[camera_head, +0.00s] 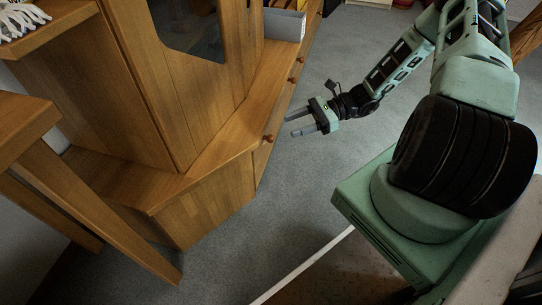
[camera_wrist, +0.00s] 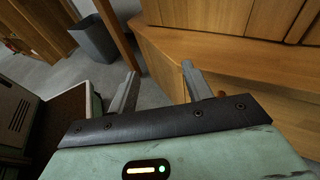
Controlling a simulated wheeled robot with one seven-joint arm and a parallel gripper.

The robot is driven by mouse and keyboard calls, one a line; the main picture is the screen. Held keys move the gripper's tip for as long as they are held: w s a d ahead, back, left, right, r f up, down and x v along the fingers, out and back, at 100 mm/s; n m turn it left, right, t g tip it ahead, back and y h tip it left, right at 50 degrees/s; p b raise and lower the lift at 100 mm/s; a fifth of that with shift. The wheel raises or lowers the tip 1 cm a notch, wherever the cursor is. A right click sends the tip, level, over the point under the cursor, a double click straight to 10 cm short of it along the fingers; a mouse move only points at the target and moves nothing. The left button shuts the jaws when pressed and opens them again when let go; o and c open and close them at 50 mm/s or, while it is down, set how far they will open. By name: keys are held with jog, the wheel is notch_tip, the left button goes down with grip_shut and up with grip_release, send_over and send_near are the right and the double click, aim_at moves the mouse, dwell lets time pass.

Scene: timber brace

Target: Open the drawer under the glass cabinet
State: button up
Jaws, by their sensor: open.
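The glass cabinet (camera_head: 150,85) is wooden, with a dark glass pane (camera_head: 190,25), at the upper left of the head view. Below it a lower wooden unit juts out, with small round knobs (camera_head: 267,138) along its right-hand front, seen almost edge-on. The drawer's outline cannot be made out at this angle. My gripper (camera_head: 291,124) is open and empty, its fingers pointing left toward the nearest knob, apart from it.
A wooden table or bench (camera_head: 55,190) stands at the left of the head view. Grey carpet (camera_head: 300,190) lies clear between the cabinet and my base. A grey bin (camera_wrist: 97,40) stands at the upper left of the wrist view, beside a wooden post (camera_wrist: 115,28).

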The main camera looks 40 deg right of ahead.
aim_at(271, 139)
jog(key=s+d+f+m+t+h+b, duration=0.1)
jog(key=d+f+m+t+h+b, duration=0.1)
jog(key=d+f+m+t+b, duration=0.45)
jog(key=s+d+f+m+t+h+b, duration=0.1)
jog(key=d+f+m+t, duration=0.15)
jog(key=f, duration=0.75)
jog(key=shift+d+b+x, duration=0.2)
jog(key=shift+b+x, duration=3.3)
jog(key=shift+x, duration=4.9)
jog(key=shift+w+f, duration=0.15)
jog(key=shift+w, duration=0.05)
grip_shut()
